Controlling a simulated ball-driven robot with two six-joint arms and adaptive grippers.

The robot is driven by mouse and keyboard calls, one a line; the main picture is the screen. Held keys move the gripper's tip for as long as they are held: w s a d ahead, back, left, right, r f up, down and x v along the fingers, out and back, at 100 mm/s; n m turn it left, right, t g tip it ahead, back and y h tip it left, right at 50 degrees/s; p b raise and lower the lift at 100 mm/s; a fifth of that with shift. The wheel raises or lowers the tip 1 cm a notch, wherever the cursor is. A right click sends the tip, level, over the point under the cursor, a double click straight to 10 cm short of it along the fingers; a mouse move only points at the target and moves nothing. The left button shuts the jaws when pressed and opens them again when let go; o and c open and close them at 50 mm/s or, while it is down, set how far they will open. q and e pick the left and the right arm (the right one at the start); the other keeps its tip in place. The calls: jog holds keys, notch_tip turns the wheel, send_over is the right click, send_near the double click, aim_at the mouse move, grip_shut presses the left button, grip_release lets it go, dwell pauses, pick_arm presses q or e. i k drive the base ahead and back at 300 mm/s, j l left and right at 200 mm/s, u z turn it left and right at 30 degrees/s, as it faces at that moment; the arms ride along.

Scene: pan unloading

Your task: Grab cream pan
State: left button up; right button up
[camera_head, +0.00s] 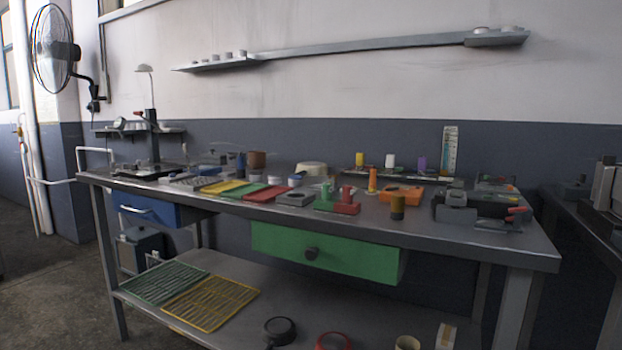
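On the lower shelf at the bottom edge, a round cream vessel (407,342) is partly cut off by the frame. It looks like the cream pan, though its handle and base are not in view. A black pan (280,330) and a red pan (333,342) stand to its left on the same shelf. A second round cream item (311,168) sits at the back of the bench top; I cannot tell what it is. Neither of my grippers is in view.
The grey workbench (470,240) holds many small items on top. A green drawer (330,255) hangs above the lower shelf. A green rack (165,283) and a yellow rack (210,302) lie on the shelf's left. A small box (446,336) stands right of the cream vessel.

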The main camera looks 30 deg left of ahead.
aim_at(305, 168)
jog(key=j+u, duration=0.1)
jog(key=j, duration=0.3)
jog(key=i+j+u, duration=0.1)
jog(key=j, duration=0.3)
jog(key=i+j+u, duration=0.1)
jog(key=j, duration=0.3)
jog(key=i+j+u, duration=0.1)
jog(key=j, duration=0.3)
jog(key=i+j+u, duration=0.1)
jog(key=j, duration=0.3)
jog(key=i+j+u, duration=0.1)
jog(key=j, duration=0.3)
jog(key=i+j+u, duration=0.1)
jog(key=j, duration=0.25)
